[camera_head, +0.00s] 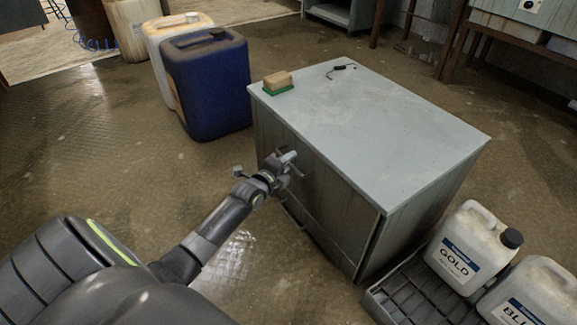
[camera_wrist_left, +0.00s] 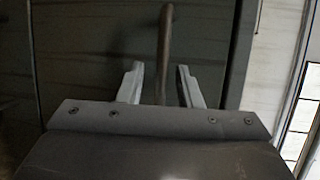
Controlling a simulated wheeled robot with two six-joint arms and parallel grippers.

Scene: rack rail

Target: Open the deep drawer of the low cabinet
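The low cabinet (camera_head: 385,115) is grey with a pale top and stands in the middle of the head view. Its front (camera_head: 325,205) faces left and looks closed; the seams between its drawers are hard to make out. My left gripper (camera_head: 287,161) is at the upper part of this front. In the left wrist view my left gripper (camera_wrist_left: 160,70) is open, with one finger on each side of a brownish handle bar (camera_wrist_left: 166,35). Gaps show between the bar and both fingers. Behind the bar is a dark grey panel (camera_wrist_left: 100,45). My right gripper is not in view.
A sponge (camera_head: 278,80) and dark glasses (camera_head: 340,69) lie on the cabinet top. A blue canister (camera_head: 207,85) stands behind left. White jugs (camera_head: 468,250) and a black crate (camera_head: 405,298) are at the right front. Floor left of the cabinet is clear.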

